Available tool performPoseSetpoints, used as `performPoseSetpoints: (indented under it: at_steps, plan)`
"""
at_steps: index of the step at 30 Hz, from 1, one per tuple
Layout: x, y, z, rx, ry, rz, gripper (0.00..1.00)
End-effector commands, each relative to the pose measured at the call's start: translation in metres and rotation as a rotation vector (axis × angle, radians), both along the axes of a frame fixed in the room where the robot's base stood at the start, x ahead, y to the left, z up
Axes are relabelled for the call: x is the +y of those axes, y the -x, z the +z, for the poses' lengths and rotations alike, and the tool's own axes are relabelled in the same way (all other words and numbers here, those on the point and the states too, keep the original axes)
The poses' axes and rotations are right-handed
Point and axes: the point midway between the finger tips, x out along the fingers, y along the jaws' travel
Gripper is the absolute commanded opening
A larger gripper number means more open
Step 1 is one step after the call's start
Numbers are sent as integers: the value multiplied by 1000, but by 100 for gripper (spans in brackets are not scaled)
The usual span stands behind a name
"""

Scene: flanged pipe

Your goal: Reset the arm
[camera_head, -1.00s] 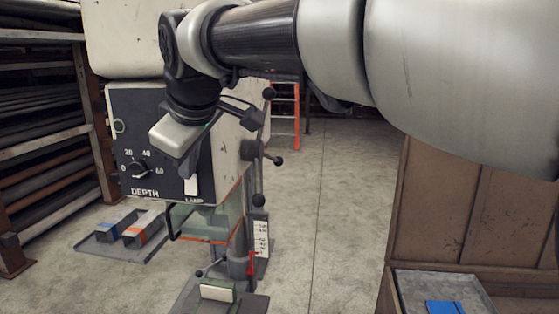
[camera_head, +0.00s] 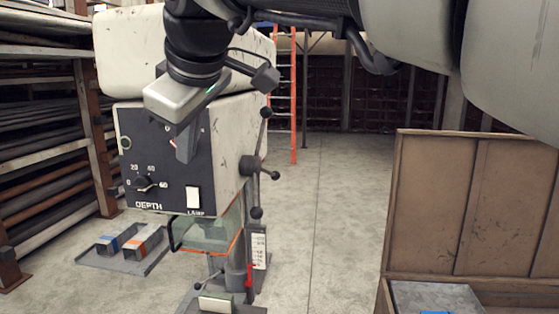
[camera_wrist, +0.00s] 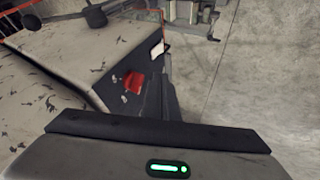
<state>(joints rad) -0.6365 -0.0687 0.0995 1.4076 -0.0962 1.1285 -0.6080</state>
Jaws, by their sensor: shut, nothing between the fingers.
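My gripper (camera_head: 186,150) is in front of the drill press's dark control panel in the head view, pointing downward. Its fingers are shut with nothing between them. In the wrist view my gripper (camera_wrist: 160,95) shows as dark closed fingers beyond the pale palm with a green light. The drill press (camera_head: 225,140) is a worn cream machine with a depth dial (camera_head: 144,183) and a white lamp switch (camera_head: 193,197). In the wrist view a red button (camera_wrist: 134,82) and the white switch (camera_wrist: 157,48) show close to the fingers. Whether the fingers touch the panel cannot be told.
The drill press's feed handles (camera_head: 262,165) stick out at its right. A clear guard (camera_head: 210,232) hangs below the panel. A rack of bars (camera_head: 45,130) stands left, and a brown crate (camera_head: 480,205) right. Open concrete floor (camera_head: 335,220) lies between press and crate.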

Motion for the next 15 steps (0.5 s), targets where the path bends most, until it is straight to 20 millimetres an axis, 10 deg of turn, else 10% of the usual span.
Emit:
performPoseSetpoints:
  at_steps: [15]
  plan:
    - [-8, 3, 7, 4, -1, -10, 0]
